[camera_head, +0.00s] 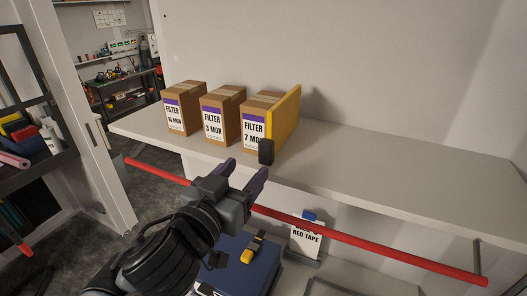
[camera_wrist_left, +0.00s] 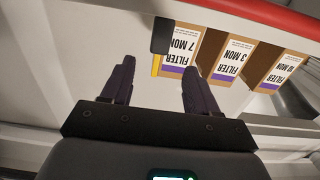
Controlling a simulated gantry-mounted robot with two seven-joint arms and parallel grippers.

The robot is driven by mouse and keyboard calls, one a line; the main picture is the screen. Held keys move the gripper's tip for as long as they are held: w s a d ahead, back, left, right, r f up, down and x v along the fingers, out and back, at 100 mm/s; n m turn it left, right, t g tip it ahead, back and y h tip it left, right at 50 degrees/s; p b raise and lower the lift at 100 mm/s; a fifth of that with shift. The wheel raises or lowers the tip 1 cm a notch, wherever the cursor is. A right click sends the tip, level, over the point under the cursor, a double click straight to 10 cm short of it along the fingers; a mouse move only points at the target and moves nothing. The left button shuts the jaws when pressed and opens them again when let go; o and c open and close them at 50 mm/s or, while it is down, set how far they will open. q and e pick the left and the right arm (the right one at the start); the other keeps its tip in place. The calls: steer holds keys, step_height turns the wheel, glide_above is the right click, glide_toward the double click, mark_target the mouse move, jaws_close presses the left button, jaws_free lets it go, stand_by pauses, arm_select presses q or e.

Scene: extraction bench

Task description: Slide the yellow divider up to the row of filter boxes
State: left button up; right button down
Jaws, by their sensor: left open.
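The yellow divider (camera_head: 286,116) stands upright on the shelf at the right end of the row, beside the box marked 7 MON (camera_head: 254,130). It looks very close to that box; I cannot tell if they touch. A black block (camera_head: 266,152) is at its front edge and also shows in the left wrist view (camera_wrist_left: 160,37). The boxes marked 3 MON (camera_head: 213,125) and 10 MON (camera_head: 174,113) stand to the left, with small gaps between boxes. My left gripper (camera_head: 245,169) is open and empty, in front of the shelf, its fingers pointing toward the block. My right gripper is not in view.
A red bar (camera_head: 350,240) runs along the shelf's front, by my left gripper. The shelf (camera_head: 400,170) is clear right of the divider. Below are a blue case (camera_head: 236,270) and a RED TAPE sign (camera_head: 305,238). A wall closes the back.

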mark_target(264, 150)
arm_select(q)
steer(key=x, duration=0.8)
steer(key=shift+p, duration=0.35)
jaws_close()
